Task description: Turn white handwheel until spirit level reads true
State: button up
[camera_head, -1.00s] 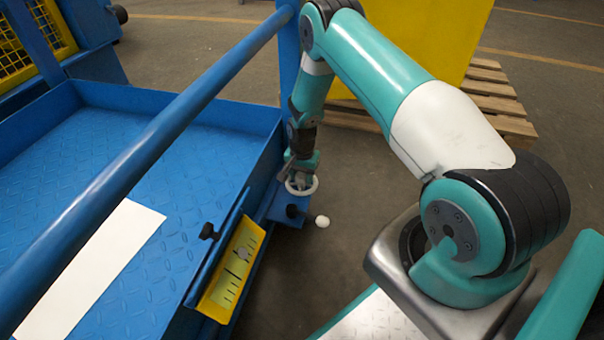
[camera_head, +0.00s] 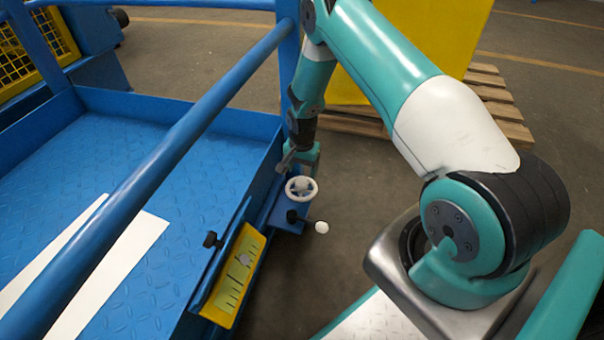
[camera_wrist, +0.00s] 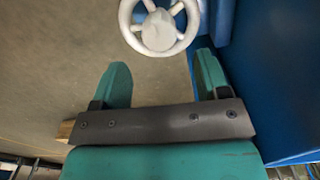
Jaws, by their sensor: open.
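The white handwheel (camera_head: 301,189) lies nearly flat on a blue bracket at the near right corner of the blue platform. The yellow spirit level (camera_head: 236,276) hangs on the platform's edge in front of it. A pale bubble seems to sit toward the upper end of its scale, but the exact reading is too small to tell. My gripper (camera_head: 300,164) is just behind the wheel, apart from it. In the wrist view my gripper (camera_wrist: 162,76) is open and empty, and the wheel (camera_wrist: 158,32) shows beyond the fingertips, not between them.
A white ball knob (camera_head: 321,227) on a dark stem sticks out beside the wheel. A blue rail (camera_head: 165,130) crosses above the platform (camera_head: 190,185), which has white strips on it. A wooden pallet (camera_head: 495,100) stands behind on open floor.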

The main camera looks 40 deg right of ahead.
aim_at(302, 181)
notch_tip(302, 181, up, 11)
jog(key=p, duration=0.3)
jog(key=shift+r+p, duration=0.2)
jog(key=shift+p, duration=0.15)
jog(key=shift+s, duration=0.1)
